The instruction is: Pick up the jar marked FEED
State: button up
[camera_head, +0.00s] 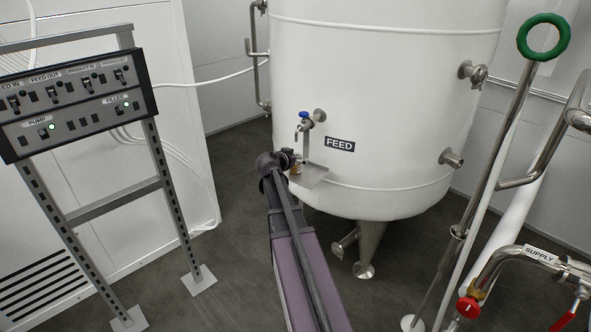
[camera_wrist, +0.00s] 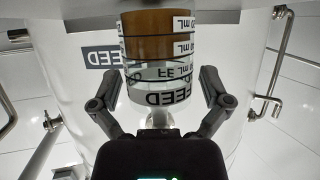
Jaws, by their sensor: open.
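The jar marked FEED (camera_wrist: 158,48) is clear with brown contents and printed mL marks. It sits between the two fingers of my gripper (camera_wrist: 157,88) in the wrist view, with a finger on each side and a visible gap to both. In the head view the jar (camera_head: 296,169) is small and partly hidden by my gripper (camera_head: 288,160). It stands on a small metal shelf (camera_head: 312,178) on the front of the white tank (camera_head: 390,90), below a blue-handled tap (camera_head: 306,119). My gripper is open and empty around the jar.
The tank carries a FEED plate (camera_head: 339,144). A switch panel (camera_head: 80,100) on a metal frame stands at the left. At the right are a pole with a green ring (camera_head: 543,37) and piping with a SUPPLY label (camera_head: 541,252). Floor is clear between frame and tank.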

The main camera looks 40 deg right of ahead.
jog(key=shift+w+d+f, duration=0.15)
jog(key=shift+d+f, duration=0.05)
jog(key=shift+d, duration=0.3)
jog(key=c, duration=1.3)
jog(key=shift+r, duration=0.25)
notch_tip(320, 180, up, 3)
jog(key=p, duration=0.3)
jog(key=s+a, duration=0.2)
jog(key=s, duration=0.2)
jog(key=s+a+r+p, duration=0.1)
jog(key=s+a, duration=0.2)
jog(key=s, duration=0.2)
jog(key=s+a+p, duration=0.1)
jog(key=s+a, duration=0.2)
jog(key=s, duration=0.2)
jog(key=shift+r, duration=0.3)
jog(key=shift+w, duration=0.1)
